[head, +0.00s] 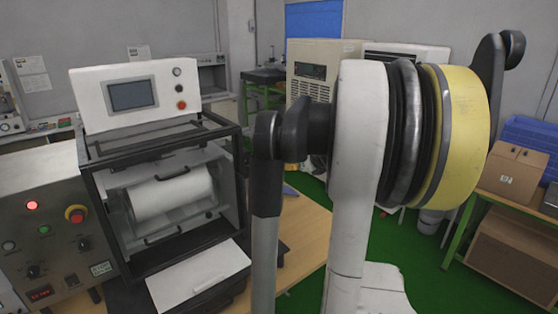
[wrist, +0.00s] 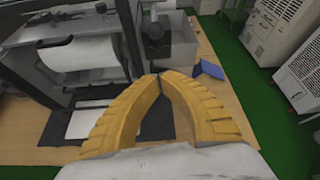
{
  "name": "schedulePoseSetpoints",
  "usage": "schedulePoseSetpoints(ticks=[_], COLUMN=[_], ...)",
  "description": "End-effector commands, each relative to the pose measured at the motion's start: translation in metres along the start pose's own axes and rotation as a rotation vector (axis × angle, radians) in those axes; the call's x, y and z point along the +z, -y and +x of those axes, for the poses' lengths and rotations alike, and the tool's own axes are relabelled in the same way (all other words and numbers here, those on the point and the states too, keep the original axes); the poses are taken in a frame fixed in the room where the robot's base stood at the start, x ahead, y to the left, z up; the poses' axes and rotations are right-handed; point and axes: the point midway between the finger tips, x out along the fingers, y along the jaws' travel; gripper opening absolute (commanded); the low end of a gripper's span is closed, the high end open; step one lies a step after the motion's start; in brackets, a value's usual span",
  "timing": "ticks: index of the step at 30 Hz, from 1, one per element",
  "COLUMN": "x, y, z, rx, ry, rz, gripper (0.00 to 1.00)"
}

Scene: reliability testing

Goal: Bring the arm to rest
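My gripper (wrist: 160,77) shows in the wrist view as two yellow ribbed fingers. Their tips meet or nearly meet, with nothing visible between them. The gripper is over the wooden bench (wrist: 215,135), in front of the black-framed test machine (wrist: 85,90). In the head view my arm, with white, black and yellow links, fills the middle and right. My gripper's fingers cannot be made out there.
The test machine (head: 165,148) has a white roll (head: 172,192) inside. A control box (head: 65,235) with a lit red lamp stands at left. Cardboard boxes (head: 512,170) sit on a right-hand shelf. Green floor (head: 310,285) lies open beyond the bench. A blue item (wrist: 212,69) lies on the bench.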

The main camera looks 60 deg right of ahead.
Motion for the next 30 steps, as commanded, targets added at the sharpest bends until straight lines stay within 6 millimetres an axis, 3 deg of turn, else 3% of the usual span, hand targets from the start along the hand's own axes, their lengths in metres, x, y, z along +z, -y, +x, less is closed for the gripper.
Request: schedulePoseSetpoints(ticks=[6, 25, 28, 30], x=[0.000, 0.000, 0.001, 0.002], y=[0.000, -0.003, -0.024, -0.058], z=[-0.014, -0.013, -0.008, -0.002], rx=[0.000, 0.003, 0.027, 0.068], ry=[0.000, -0.002, -0.015, -0.036], rz=[0.000, -0.007, -0.079, -0.202], gripper=[0.00, 0.00, 0.00, 0.00])
